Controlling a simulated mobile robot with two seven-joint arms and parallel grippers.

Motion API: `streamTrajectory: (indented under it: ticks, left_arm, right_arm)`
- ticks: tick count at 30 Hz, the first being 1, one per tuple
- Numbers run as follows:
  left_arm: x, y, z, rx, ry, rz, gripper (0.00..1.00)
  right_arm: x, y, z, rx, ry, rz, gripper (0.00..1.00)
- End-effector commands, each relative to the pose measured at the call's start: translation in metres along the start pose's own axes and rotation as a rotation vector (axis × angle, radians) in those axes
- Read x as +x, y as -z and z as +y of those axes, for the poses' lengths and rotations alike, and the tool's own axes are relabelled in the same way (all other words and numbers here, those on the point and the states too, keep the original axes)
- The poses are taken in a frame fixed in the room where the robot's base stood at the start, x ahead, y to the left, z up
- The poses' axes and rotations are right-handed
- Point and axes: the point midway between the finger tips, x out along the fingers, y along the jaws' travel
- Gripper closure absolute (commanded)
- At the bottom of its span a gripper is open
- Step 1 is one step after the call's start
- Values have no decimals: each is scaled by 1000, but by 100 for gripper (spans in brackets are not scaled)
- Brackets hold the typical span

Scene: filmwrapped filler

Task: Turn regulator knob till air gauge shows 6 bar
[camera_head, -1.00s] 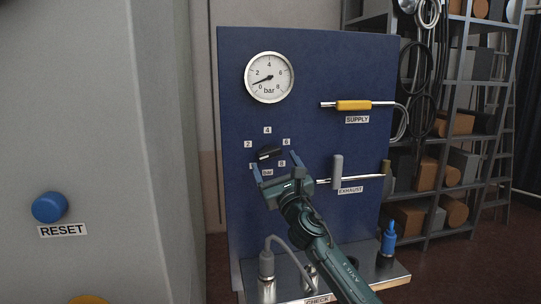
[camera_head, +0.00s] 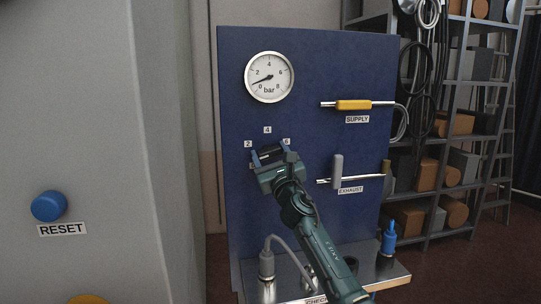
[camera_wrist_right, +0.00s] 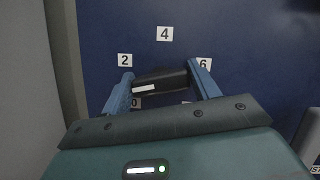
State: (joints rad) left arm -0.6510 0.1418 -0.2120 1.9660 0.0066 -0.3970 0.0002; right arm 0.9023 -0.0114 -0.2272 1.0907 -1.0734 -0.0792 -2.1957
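The round air gauge (camera_head: 269,77) is at the top left of the blue panel. Its needle points low left, between 0 and 2 bar. The black regulator knob (camera_wrist_right: 160,80) sits below the gauge amid number labels. Its white mark (camera_wrist_right: 146,88) points left and slightly down, near the 0 label. My right gripper (camera_head: 269,154) is at the knob, its fingers spread. In the right wrist view one blue finger is at each end of the knob, with little or no gap; firm contact cannot be told. My left gripper is not in view.
The yellow supply lever (camera_head: 353,105) and the grey exhaust lever (camera_head: 337,170) stick out to the right of the knob. A metal ledge (camera_head: 345,265) carries fittings below. A grey cabinet with a blue reset button (camera_head: 49,206) stands close at left.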

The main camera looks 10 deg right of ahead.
Motion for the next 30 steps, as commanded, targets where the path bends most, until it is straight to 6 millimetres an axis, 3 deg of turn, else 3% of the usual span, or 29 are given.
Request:
streamTrajectory:
  ticks: [9,20,30]
  left_arm:
    - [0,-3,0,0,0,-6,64]
    - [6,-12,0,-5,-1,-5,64]
    - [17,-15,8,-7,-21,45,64]
  right_arm:
    - [0,0,0,0,0,0,66]
    - [-1,2,1,59,25,-1,66]
    - [-2,5,2,295,122,-2,66]
